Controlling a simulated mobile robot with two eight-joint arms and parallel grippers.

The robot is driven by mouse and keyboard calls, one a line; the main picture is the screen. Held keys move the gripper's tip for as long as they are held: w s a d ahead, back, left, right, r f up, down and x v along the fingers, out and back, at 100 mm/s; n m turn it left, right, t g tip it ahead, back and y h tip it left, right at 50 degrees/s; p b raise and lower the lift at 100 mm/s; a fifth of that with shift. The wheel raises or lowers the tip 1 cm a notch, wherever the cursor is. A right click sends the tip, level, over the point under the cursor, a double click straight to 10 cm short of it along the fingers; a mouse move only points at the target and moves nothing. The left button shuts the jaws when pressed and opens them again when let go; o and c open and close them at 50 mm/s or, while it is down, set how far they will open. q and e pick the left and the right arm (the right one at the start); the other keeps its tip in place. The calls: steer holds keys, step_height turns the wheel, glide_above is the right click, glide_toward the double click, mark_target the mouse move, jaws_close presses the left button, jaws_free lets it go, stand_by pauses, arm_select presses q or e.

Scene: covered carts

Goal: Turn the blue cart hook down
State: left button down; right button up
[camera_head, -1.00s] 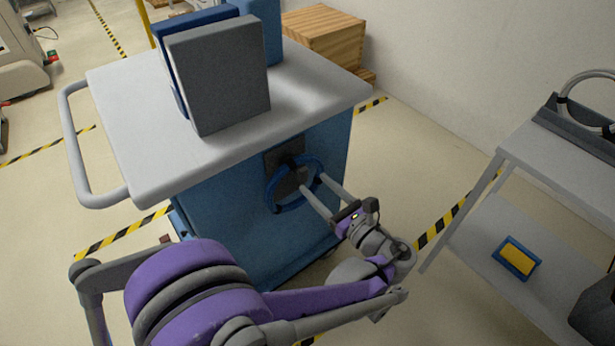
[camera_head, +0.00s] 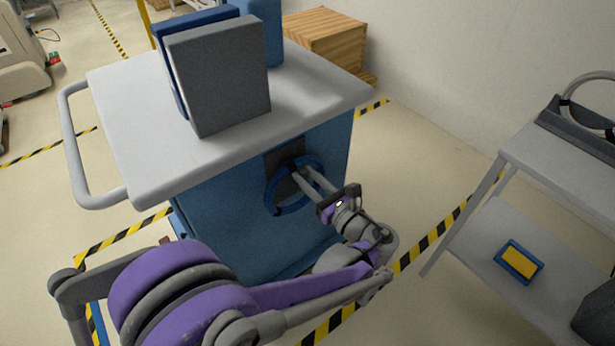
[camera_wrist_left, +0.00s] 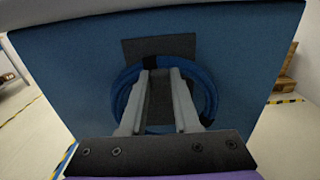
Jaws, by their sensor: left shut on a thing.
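The blue cart (camera_head: 230,235) has a dark plate (camera_head: 284,156) on its side panel. A blue ring-shaped coil (camera_head: 268,192) hangs in front of the plate, with black bands on it. In the left wrist view the coil (camera_wrist_left: 213,95) loops around my fingers, and the plate (camera_wrist_left: 160,45) is behind them. My left gripper (camera_head: 301,170) points at the plate with its fingertips near the coil's upper part. It is shut on the blue cart hook, which is mostly hidden between and behind the fingers. My right gripper is not in view.
The cart's white top (camera_head: 120,125) carries upright grey and blue panels (camera_head: 220,80), and a grey handle (camera_head: 70,150) is at its left. A grey shelf cart (camera_head: 560,165) stands right. A wooden crate (camera_head: 325,42) is behind. Floor between the carts is clear.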

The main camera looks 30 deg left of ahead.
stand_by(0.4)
arm_select(q)
steer(key=shift+f+n+p, duration=0.55)
steer(key=shift+f+n, duration=0.2)
steer(key=shift+n, duration=5.2)
steer(key=shift+f+n+p, duration=0.6)
steer(key=shift+f+n, duration=0.15)
steer(key=shift+n, duration=5.25)
steer(key=shift+f+n+p, duration=0.55)
steer(key=shift+f+n, duration=0.2)
steer(key=shift+n, duration=5.2)
steer(key=c, duration=0.6)
jaws_free()
steer(key=shift+c, duration=0.2)
